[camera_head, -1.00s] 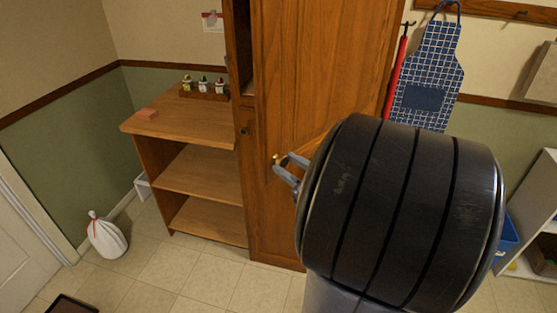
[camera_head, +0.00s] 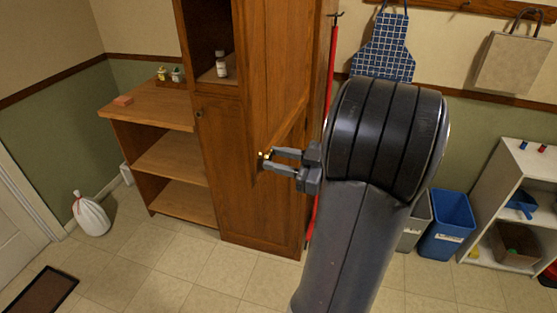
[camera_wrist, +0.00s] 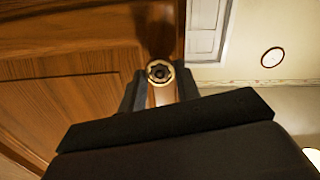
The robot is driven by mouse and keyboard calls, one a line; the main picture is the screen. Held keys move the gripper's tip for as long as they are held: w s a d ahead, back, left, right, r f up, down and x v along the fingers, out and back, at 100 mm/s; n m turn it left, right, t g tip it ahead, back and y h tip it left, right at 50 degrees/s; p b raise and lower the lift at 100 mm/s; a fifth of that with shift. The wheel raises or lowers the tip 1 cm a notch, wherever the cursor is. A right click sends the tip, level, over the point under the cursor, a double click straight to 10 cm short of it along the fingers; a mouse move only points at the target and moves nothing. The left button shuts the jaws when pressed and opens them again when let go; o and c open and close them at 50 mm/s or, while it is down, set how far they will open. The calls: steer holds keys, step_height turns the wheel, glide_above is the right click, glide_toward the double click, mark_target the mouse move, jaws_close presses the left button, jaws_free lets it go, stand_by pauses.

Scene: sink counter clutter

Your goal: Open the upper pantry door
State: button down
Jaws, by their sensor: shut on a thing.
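The tall wooden pantry (camera_head: 230,190) stands in the middle of the head view. Its upper door (camera_head: 277,70) is swung partly out toward me from the right side. The upper compartment (camera_head: 208,35) shows open at the left. My gripper (camera_head: 268,161) is shut on the brass door knob (camera_head: 264,154) near the door's lower free corner. In the wrist view the round knob (camera_wrist: 160,72) sits between the two dark fingers, with the wooden door panel (camera_wrist: 70,115) to the left. The lower door is closed, with a small knob (camera_head: 198,114).
A white bottle (camera_head: 221,66) stands inside the pantry. An open wooden shelf unit (camera_head: 160,118) adjoins at left. A white bag (camera_head: 91,215) and dark mat (camera_head: 40,290) lie on the floor. Blue bin (camera_head: 447,222) and white shelf (camera_head: 490,190) stand right. Tile floor before the pantry is clear.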

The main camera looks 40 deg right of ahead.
steer(key=shift+s+d, duration=0.15)
steer(key=shift+s, duration=0.1)
steer(key=c, duration=1)
jaws_free()
steer(key=shift+c, duration=0.2)
steer(key=b+v, duration=0.2)
steer(key=v, duration=0.8)
steer(key=shift+s+d+b, duration=0.3)
steer(key=shift+w, duration=0.1)
